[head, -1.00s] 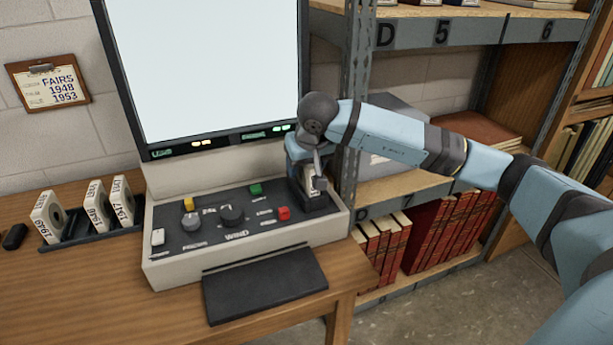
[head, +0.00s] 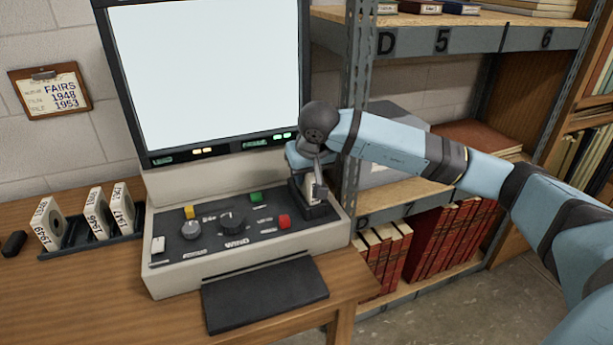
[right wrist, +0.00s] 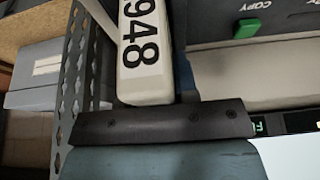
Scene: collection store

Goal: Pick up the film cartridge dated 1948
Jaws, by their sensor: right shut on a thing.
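My right gripper (head: 313,188) is shut on a cream film cartridge at the right end of the reader console (head: 170,278). In the right wrist view the cartridge (right wrist: 145,50) sits between the fingers, its label showing "948"; the first digit is cut off. In the head view the gripper hides most of it. It is upright at the dark holder (head: 318,213); I cannot tell whether it is seated there. My left gripper is not in view.
A dark rack (head: 75,247) at the left holds several cartridges, one marked 1949 (head: 48,222), with a gap beside it. A clipboard (head: 50,92) reads FAIRS 1948 1953. A lit screen (head: 205,75) rises behind the console. A metal shelf (head: 352,100) stands close on the right.

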